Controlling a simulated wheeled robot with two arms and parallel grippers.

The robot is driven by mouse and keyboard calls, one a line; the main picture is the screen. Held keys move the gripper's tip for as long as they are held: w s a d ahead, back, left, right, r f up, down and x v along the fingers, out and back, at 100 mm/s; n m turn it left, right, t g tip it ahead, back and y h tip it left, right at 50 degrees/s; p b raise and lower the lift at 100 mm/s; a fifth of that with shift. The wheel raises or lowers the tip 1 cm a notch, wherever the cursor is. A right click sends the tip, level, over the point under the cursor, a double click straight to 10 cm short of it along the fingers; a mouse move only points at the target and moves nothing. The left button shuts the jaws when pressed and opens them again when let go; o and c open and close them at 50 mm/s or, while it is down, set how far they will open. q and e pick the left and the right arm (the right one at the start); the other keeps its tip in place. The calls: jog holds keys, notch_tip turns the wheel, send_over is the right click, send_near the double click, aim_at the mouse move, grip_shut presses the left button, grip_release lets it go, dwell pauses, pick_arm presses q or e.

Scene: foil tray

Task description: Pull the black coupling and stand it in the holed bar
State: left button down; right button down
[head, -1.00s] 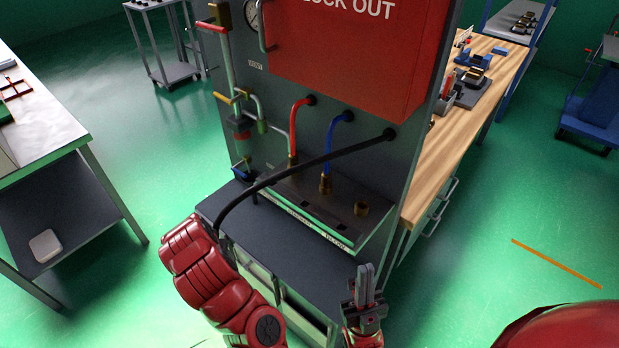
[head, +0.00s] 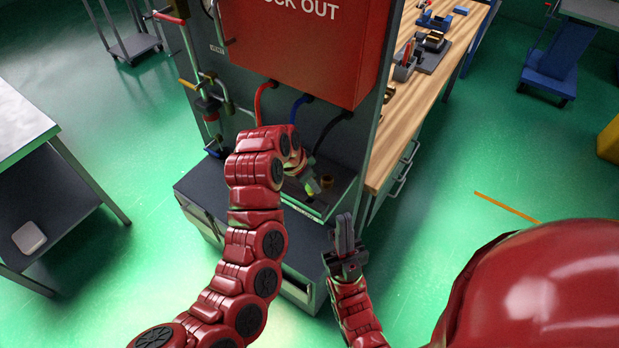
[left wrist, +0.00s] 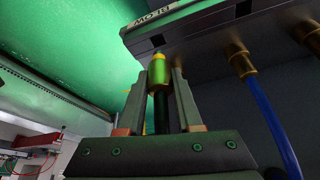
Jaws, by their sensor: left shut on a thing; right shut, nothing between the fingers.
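A black hose (head: 334,124) runs from the panel down behind my left arm. My right gripper (head: 345,234) is shut and empty, in front of the bench.
A blue hose (left wrist: 267,112) ends in a brass coupling (left wrist: 240,62) at the bar. A red hose (head: 262,96) and the red lock-out box (head: 300,50) are behind my left arm. Pipes and valves (head: 205,100) stand at left. A wooden bench (head: 410,110) is at right.

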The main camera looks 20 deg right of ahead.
aim_at(308, 191)
pick_arm(q)
jog(key=shift+f, duration=0.7)
jog(key=shift+f+b, duration=0.65)
jog(key=shift+f, duration=0.2)
jog(key=shift+f+b, duration=0.5)
jog(key=shift+f, duration=0.3)
jog(key=c, duration=0.5)
grip_release()
